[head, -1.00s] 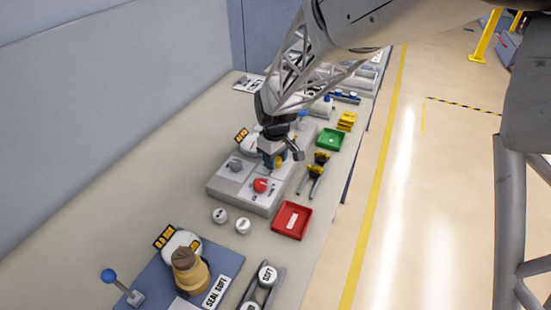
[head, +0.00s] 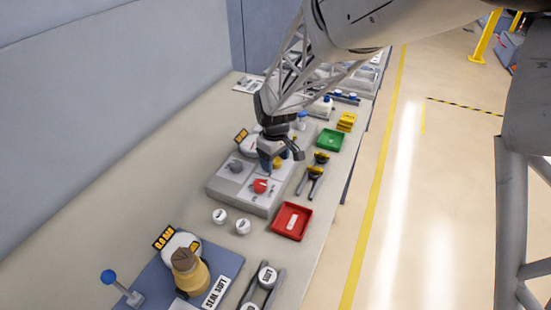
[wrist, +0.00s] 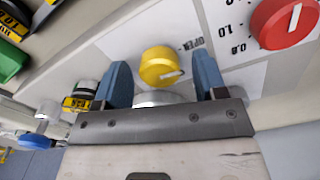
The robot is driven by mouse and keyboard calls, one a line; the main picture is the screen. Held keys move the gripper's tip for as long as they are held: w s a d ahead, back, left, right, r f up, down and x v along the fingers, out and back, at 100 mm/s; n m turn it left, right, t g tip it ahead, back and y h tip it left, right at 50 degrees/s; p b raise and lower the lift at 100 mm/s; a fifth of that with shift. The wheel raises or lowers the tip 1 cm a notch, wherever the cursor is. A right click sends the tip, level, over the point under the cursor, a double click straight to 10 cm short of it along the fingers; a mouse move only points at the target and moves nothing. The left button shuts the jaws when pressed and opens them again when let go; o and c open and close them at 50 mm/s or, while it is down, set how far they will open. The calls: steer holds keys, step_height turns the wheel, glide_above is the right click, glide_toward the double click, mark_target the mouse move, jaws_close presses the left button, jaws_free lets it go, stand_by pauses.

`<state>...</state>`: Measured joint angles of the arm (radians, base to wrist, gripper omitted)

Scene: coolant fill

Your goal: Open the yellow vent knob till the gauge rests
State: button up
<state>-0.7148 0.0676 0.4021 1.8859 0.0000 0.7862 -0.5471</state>
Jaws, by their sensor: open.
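The yellow vent knob (wrist: 160,67) shows in the wrist view with a white pointer mark on its face; a label reading OPEN lies to its right. In the head view the knob (head: 277,163) is partly hidden by my gripper. My gripper (wrist: 163,75) is open, with one blue finger on each side of the knob and gaps to both. In the head view my gripper (head: 272,165) is over the grey panel box (head: 240,196). A gauge with an orange display (head: 241,136) stands behind the box, mostly hidden by my gripper; its reading is too small to tell.
A red knob (wrist: 285,22) sits close by on the panel, with a scale beside it. A grey knob (head: 235,165) is at the panel's left. A red tray (head: 292,221), a green tray (head: 329,140) and yellow-black tools (head: 314,173) lie to the right.

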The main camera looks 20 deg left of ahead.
mark_target(278, 160)
steer(key=shift+r, duration=3.85)
steer(key=shift+d+r, duration=0.2)
steer(key=shift+d, duration=0.25)
steer(key=s+d+r+m, duration=0.1)
steer(key=d+r+m, duration=0.15)
steer(key=d, duration=0.55)
steer(key=s+d+r+m+t, duration=0.15)
steer(key=d+r, duration=0.25)
steer(key=d, duration=0.5)
steer(key=s+d+r+m, duration=0.2)
steer(key=d+r, duration=0.1)
steer(key=d, duration=0.5)
steer(key=s+d+m+t, duration=0.1)
steer(key=s+d+m, duration=0.7)
steer(key=s+d, duration=1)
steer(key=shift+s+d+r+m, duration=0.25)
steer(key=shift+d+r+m, duration=0.05)
steer(key=shift+d, duration=0.75)
steer(key=shift+w, duration=0.15)
